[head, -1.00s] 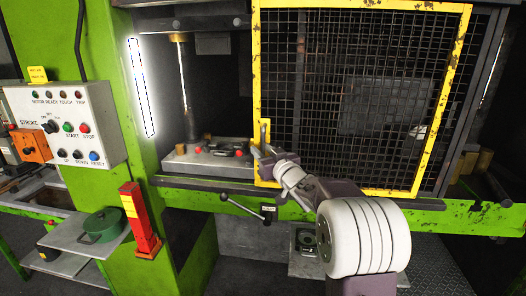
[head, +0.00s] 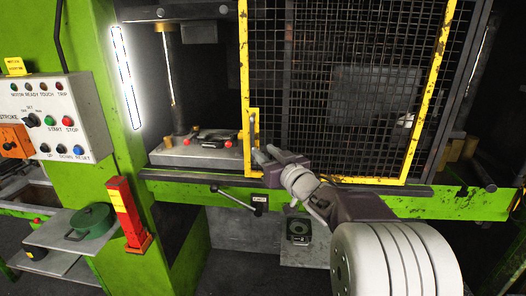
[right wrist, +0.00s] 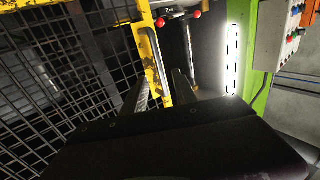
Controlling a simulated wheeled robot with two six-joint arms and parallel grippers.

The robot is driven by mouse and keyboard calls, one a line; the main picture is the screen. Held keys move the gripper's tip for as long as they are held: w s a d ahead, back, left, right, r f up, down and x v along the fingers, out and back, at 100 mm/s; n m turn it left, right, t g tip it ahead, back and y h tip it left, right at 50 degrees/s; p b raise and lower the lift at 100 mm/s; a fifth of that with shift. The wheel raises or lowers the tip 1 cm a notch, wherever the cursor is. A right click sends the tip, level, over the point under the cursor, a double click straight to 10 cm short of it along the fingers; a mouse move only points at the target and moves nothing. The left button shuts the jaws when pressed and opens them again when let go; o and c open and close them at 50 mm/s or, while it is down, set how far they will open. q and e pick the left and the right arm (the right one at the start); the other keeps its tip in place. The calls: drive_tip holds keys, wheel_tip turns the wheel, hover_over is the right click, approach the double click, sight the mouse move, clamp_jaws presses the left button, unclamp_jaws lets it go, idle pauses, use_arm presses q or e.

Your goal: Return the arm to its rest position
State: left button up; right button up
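My right arm comes in from the lower right in the head view. The gate covers the right part of the press opening. My left gripper is in neither view.
The press's green frame and lower beam (head: 440,203) are close under my arm. A black lever (head: 235,199) sticks out below the opening. At left are the control panel (head: 55,118), a red post (head: 128,215) and a green pot (head: 90,220) on a shelf.

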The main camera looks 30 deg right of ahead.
drive_tip(key=w+a+f+n+y, duration=0.2)
drive_tip(key=a+y, duration=0.1)
drive_tip(key=a, duration=0.6)
drive_tip(key=s+a+f+m+g+h, duration=0.1)
drive_tip(key=s+a+f+g, duration=0.15)
drive_tip(key=f, duration=0.45)
drive_tip(key=s+a+f+m+g+h, duration=0.1)
drive_tip(key=a+f+g, duration=0.15)
drive_tip(key=f, duration=0.45)
drive_tip(key=s+f+g, duration=0.6)
drive_tip(key=s+f, duration=0.2)
drive_tip(key=s, duration=0.3)
drive_tip(key=s+f+g, duration=0.5)
drive_tip(key=s+f, duration=0.3)
drive_tip(key=s, duration=0.3)
drive_tip(key=shift+f+g+h, duration=0.35)
drive_tip(key=shift+g+h, duration=0.05)
drive_tip(key=shift+d, duration=0.1)
